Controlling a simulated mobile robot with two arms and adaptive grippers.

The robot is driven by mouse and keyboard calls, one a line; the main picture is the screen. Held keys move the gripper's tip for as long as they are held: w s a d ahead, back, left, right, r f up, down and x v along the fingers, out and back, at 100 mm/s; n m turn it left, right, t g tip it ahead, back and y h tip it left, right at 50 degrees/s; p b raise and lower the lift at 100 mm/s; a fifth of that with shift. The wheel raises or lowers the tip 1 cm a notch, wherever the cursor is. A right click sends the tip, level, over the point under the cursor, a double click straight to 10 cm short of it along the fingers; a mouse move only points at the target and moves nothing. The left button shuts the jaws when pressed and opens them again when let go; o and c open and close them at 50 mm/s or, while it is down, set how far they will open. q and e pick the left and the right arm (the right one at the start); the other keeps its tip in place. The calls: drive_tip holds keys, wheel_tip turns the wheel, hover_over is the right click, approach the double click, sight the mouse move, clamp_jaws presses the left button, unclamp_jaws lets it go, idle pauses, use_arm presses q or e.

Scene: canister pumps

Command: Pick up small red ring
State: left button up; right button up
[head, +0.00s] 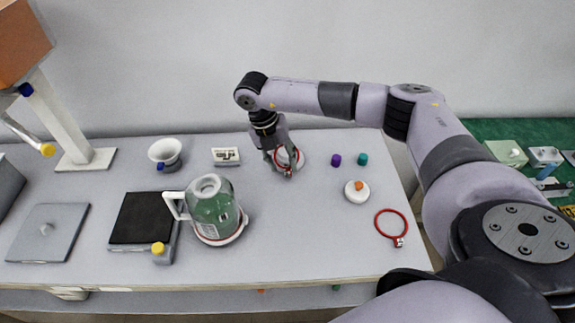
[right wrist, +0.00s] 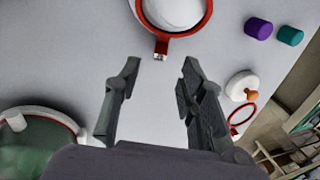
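A red ring (head: 299,157) with a small metal clasp lies around a white round piece near the back of the table. In the right wrist view this ring (right wrist: 186,30) is at the top, just ahead of the fingertips. My right gripper (head: 280,168) is above the table beside it, pointing down. Its fingers (right wrist: 160,64) are apart with nothing between them. Another red ring (head: 378,219) with a clasp lies alone at the table's right front, partly seen in the right wrist view (right wrist: 233,131). My left gripper is not in view.
A green glass vessel with a white handle (head: 212,212) stands left of my right gripper. Purple (head: 336,160) and teal (head: 362,159) caps and a white disc with an orange knob (head: 350,196) are to the right. The table's front middle is clear.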

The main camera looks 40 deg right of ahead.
sight(287, 173)
drive_tip(key=x, duration=0.4)
drive_tip(key=shift+w+d+f+p, duration=0.15)
drive_tip(key=shift+f+p, duration=0.05)
drive_tip(key=shift+p, duration=0.2)
drive_tip(key=shift+c, duration=0.2)
clamp_jaws()
